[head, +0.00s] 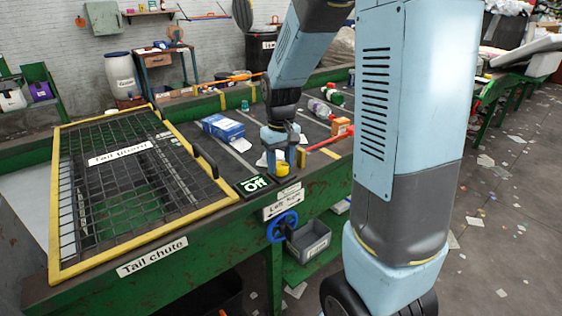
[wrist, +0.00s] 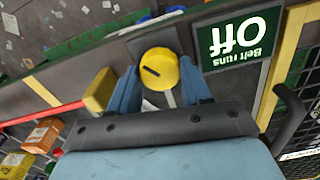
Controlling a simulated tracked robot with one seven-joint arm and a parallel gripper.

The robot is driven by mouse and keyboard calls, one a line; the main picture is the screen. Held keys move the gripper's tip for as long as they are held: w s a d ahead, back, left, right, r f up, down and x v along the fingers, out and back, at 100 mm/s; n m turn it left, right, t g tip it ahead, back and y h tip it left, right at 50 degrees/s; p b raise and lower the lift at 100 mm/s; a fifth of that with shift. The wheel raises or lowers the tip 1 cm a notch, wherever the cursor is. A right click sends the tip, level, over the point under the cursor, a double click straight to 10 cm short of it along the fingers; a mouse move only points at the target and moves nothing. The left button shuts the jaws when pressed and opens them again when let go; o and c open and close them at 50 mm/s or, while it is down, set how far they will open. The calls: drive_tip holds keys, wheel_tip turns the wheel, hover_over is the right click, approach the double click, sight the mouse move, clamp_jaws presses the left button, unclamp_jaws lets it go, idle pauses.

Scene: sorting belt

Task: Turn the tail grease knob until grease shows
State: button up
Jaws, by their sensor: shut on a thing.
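The yellow tail grease knob (wrist: 158,69) has a dark slot mark on its top. In the wrist view it sits between my two blue fingers, and my gripper (wrist: 160,85) is shut on it. In the head view the knob (head: 282,169) shows at the belt's near edge, with my gripper (head: 285,160) coming down on it from above. The mark points slantwise in the wrist view. I see no grease around the knob, though my fingers hide part of its base.
A green "Belt runs Off" sign (head: 254,184) lies beside the knob. The yellow-framed tail guard (head: 110,158) with its black handle is to the left. A blue handwheel (head: 282,227) is below.

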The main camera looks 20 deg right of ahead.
sight(280, 164)
drive_tip(key=shift+m, duration=3.1)
drive_tip(key=o, duration=1.1)
drive_tip(key=shift+c, duration=0.2)
wheel_tip(280, 164, up, 14)
drive_tip(key=shift+f, duration=0.15)
